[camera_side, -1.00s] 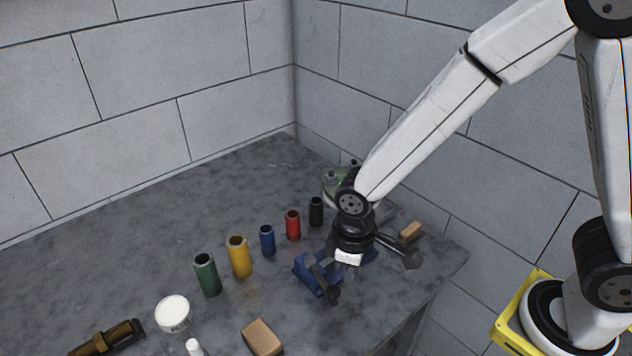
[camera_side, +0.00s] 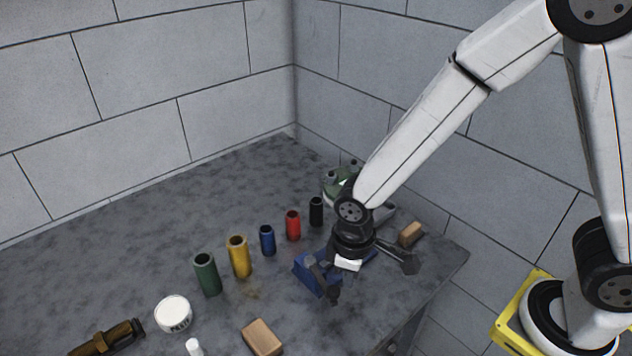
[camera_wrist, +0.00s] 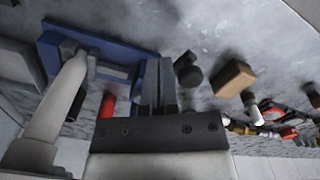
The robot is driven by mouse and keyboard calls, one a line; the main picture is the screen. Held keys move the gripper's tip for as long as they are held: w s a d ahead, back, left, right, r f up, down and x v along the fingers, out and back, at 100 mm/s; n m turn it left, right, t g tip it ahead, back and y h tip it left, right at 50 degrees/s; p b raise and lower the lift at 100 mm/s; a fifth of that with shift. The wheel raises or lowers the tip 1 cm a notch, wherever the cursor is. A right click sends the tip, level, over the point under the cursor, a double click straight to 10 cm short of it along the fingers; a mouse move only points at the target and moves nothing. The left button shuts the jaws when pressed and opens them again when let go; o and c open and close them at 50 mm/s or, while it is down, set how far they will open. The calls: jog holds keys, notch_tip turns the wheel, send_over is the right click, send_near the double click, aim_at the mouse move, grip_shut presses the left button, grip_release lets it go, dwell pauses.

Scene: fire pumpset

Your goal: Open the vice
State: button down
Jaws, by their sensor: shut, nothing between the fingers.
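The blue vice (camera_side: 307,272) stands near the right front of the grey bench, partly hidden under my wrist. In the wrist view its blue body (camera_wrist: 58,38) lies to the left of my fingers. My gripper (camera_wrist: 158,62) is shut and empty, with its two fingers together beside the right end of the vice. The vice's dark handle knob (camera_wrist: 188,72) is just right of the fingertips; I cannot tell whether they touch. It also shows in the side view (camera_side: 333,294). How wide the vice jaws are is hard to make out.
Green (camera_side: 207,275), yellow (camera_side: 240,257), blue (camera_side: 267,240), red (camera_side: 293,225) and black (camera_side: 316,211) cylinders stand in a row left of the vice. A wooden block (camera_side: 262,338) lies in front, another (camera_side: 411,233) at right. The bench middle behind the row is clear.

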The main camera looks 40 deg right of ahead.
jog(key=shift+f, duration=1)
jog(key=shift+a, duration=0.25)
dwell(0.6)
jog(key=shift+a, duration=0.8)
